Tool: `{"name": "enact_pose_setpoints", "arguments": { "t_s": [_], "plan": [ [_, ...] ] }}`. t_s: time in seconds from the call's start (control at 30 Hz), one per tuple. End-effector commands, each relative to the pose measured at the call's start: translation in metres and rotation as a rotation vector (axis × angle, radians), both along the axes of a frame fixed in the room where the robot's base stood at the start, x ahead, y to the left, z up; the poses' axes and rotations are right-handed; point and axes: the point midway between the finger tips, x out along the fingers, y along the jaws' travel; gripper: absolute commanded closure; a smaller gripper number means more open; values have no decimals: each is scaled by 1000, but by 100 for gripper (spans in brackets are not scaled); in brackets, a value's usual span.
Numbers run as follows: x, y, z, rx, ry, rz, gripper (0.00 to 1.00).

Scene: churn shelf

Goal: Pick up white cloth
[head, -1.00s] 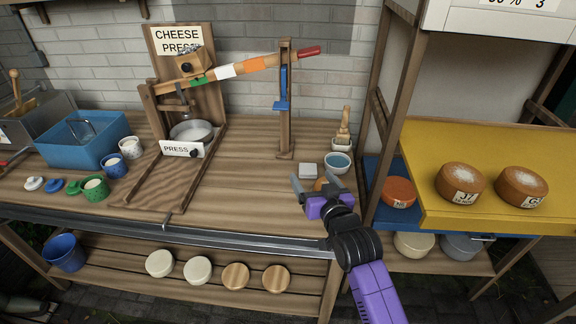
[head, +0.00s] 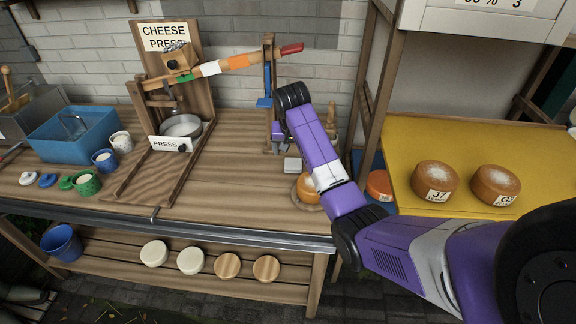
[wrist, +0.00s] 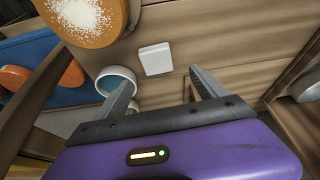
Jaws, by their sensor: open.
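The white cloth (head: 292,164) is a small folded square lying flat on the wooden bench, beside my arm in the head view. In the wrist view the white cloth (wrist: 155,59) is fully visible, just beyond the fingertips and roughly between their lines. My gripper (wrist: 161,76) is open and empty, its two fingers spread over the bench. It appears above the cloth and not touching it.
An orange cheese (wrist: 85,18) with white grains and a blue-lined bowl (wrist: 117,76) sit close to the cloth. The cheese press (head: 170,145) stands to the left, its post (head: 268,100) near my wrist. Bare bench lies between. A yellow shelf (head: 410,140) holds cheeses at right.

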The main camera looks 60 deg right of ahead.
Motion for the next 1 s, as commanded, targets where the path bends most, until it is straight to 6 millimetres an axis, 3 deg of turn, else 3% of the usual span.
{"name": "enact_pose_setpoints", "arguments": {
  "t_s": [0.6,0.93,1.0],
  "plan": [
    [5,-19,-67,1,-1,-4,18],
    [6,-22,-73,-1,-5,-4,18],
    [6,-21,-73,-1,-4,-3,32]
  ]
}}
